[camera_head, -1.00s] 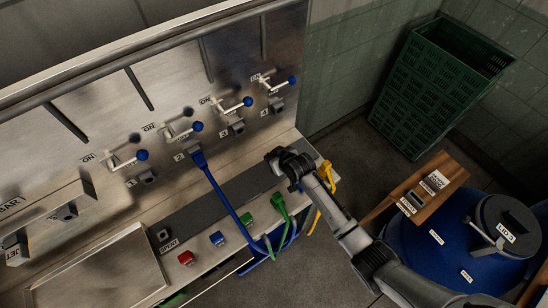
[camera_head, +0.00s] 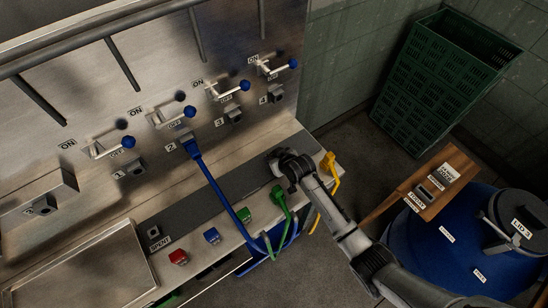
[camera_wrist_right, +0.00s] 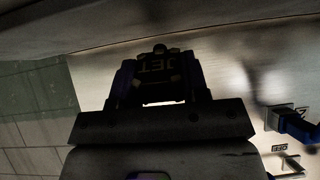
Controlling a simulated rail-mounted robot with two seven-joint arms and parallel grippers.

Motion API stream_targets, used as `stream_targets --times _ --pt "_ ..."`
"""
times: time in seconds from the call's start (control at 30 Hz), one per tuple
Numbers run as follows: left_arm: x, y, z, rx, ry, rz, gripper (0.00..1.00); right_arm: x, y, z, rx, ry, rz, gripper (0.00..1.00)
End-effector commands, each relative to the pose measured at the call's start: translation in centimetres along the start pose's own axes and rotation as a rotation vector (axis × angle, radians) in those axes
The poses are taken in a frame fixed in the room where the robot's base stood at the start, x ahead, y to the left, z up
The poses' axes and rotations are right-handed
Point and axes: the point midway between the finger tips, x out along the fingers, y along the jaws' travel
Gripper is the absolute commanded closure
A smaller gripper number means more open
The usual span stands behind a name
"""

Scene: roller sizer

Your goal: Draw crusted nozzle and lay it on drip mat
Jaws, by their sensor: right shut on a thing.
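My right gripper (camera_head: 287,165) is over the right end of the steel bench, above the dark strip. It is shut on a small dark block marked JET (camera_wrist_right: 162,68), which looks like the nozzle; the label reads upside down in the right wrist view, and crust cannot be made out. In the head view the held piece is hidden by the gripper. The dark grey strip (camera_head: 215,200) along the bench may be the drip mat. A SPENT label (camera_head: 160,243) and a small grey piece (camera_head: 154,232) are at its left end. My left gripper is not in view.
Several blue-knobbed levers and numbered sockets line the steel panel (camera_head: 90,105). A blue hose plug (camera_head: 190,148) sits at socket 2. A blue drum (camera_head: 440,250) and green crate (camera_head: 425,90) stand right.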

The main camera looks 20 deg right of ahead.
Motion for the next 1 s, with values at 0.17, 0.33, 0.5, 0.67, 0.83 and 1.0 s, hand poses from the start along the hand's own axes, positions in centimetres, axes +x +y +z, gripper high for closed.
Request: stream_targets --times 0.17,0.33,0.5,0.67,0.83,1.0 --pt "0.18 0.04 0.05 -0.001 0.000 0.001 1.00 0.10 0.00 0.10 0.000 0.001 0.000 0.96" --pt "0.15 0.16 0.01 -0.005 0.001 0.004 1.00 0.08 -0.01 0.08 0.000 0.001 0.000 0.55" --pt "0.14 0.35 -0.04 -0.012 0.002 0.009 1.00 0.09 -0.01 0.09 0.000 0.001 0.000 0.39" --pt "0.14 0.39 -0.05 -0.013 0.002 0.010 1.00 0.09 -0.01 0.09 0.000 0.001 0.000 0.29" --pt "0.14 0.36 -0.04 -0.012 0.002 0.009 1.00 0.07 -0.01 0.11 -0.001 0.000 0.000 0.29" --pt "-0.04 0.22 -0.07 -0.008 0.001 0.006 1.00 -0.79 0.03 0.04 -0.001 0.002 0.000 0.29"
